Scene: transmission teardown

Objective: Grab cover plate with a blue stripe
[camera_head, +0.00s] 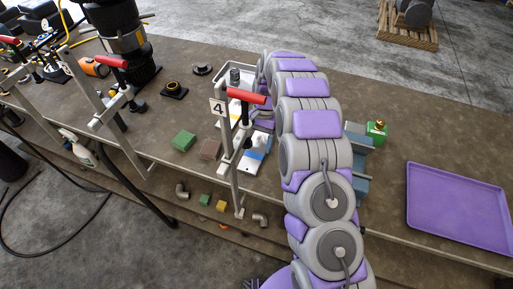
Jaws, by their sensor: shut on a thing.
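A white plate with a blue stripe (257,146), which looks like the cover plate, is at station 4 near the front edge of the bench. The clamp stand and its red handle partly hide it. My arm arches over the bench and comes down behind the stand. My gripper (264,125) is at the plate's upper edge, small and mostly hidden by the stand and handle. It is shut on the plate, though the finger contact itself is hard to see.
The clamp stand (226,155) with the red handle (246,96) is close in front of my gripper. Bare bench lies between the blocks and the left stand.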

